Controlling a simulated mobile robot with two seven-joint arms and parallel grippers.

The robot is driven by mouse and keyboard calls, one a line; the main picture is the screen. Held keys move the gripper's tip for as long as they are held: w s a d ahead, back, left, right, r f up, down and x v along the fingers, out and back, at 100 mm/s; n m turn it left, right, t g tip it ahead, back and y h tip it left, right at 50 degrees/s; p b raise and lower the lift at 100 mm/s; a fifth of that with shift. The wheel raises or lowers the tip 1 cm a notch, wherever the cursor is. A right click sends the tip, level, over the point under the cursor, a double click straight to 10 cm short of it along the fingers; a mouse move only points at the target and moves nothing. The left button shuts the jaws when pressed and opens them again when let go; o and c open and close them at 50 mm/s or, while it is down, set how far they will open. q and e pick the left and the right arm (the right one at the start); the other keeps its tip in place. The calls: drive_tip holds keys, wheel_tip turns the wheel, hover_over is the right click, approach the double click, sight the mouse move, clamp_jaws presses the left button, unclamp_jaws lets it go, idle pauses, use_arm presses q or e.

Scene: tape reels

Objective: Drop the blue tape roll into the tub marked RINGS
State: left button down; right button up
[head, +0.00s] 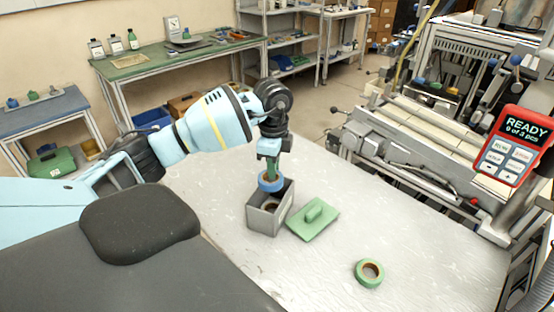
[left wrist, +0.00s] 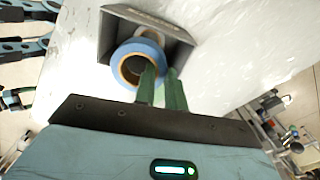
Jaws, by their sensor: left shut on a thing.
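The blue tape roll (head: 271,185) has a brown core and hangs over the opening of a grey open-topped tub (head: 262,222). My left gripper (head: 271,171) is shut on it from above. In the left wrist view the blue roll (left wrist: 127,56) is pinched at its wall by the green fingers (left wrist: 158,78), with the grey tub (left wrist: 107,35) behind it. A paler ring (left wrist: 152,34) shows partly inside the tub. No RINGS marking can be read on the tub. My right gripper is not in view.
A green lid-like piece with a raised grip (head: 312,222) lies right beside the tub. A green tape roll (head: 369,273) lies farther right on the light grey table (head: 425,240). The table around them is mostly clear. A red handheld panel (head: 513,145) is at the right.

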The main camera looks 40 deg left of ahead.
use_arm(q)
drive_tip(key=shift+f, duration=2)
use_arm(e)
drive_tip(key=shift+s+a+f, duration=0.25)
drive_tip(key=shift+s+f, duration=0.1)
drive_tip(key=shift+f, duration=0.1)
use_arm(q)
drive_tip(key=c, duration=1.4)
unclamp_jaws()
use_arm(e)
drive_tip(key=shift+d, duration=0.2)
use_arm(q)
drive_tip(key=shift+r, duration=3.9)
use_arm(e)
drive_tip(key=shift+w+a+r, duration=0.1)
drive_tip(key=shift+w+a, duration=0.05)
